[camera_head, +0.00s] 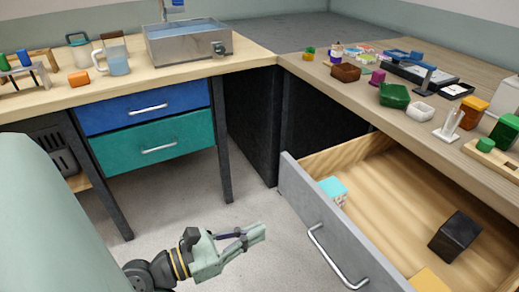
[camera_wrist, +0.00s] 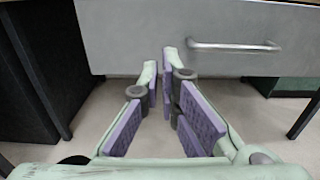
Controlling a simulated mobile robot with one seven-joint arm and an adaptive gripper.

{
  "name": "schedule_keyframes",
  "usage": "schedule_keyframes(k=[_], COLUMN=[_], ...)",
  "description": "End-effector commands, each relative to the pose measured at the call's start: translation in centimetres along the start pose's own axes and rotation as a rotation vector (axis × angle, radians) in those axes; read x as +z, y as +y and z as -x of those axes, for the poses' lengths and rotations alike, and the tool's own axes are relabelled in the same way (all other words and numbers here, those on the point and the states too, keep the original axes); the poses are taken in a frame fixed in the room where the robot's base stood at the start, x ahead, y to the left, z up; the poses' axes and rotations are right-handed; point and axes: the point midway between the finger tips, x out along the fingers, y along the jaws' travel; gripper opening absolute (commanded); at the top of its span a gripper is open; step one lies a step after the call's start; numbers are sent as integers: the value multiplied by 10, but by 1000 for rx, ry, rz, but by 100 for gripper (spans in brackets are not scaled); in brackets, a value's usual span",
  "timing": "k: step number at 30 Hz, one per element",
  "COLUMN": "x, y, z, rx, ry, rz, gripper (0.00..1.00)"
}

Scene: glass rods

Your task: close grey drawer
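The grey drawer (camera_head: 330,225) stands pulled out at the lower right of the head view, its wooden inside showing. Its front also fills the top of the wrist view (camera_wrist: 130,38). Its silver handle (camera_head: 334,260) shows in the wrist view too (camera_wrist: 235,46), right of my fingers. My gripper (camera_head: 258,234) is outside the drawer, to the left of its front in the head view, and points towards the front. Its purple-padded fingers (camera_wrist: 160,75) come close together at the tips, with nothing held between them. Whether the tips touch the drawer front cannot be told.
The drawer holds a black block (camera_head: 455,236), a light blue item (camera_head: 333,188) and a yellow item (camera_head: 428,281). The worktop (camera_head: 345,97) above bears several small objects. Blue (camera_head: 140,106) and teal (camera_head: 155,143) drawers on the left are shut. The floor (camera_head: 185,200) between is clear.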

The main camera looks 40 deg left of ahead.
Motion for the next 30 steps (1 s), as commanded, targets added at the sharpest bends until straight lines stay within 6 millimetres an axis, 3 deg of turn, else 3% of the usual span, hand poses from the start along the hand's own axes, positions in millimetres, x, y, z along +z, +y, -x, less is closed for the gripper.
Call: schedule_keyframes(k=[9,15,21,30], x=[3,3,2,1], y=[-1,-1,0,0], z=[-70,-100,-112,-113], rx=[-5,-3,-1,-1], ry=[-1,-2,-3,-3], rz=[2,1,0,0], gripper=[0,0,0,0])
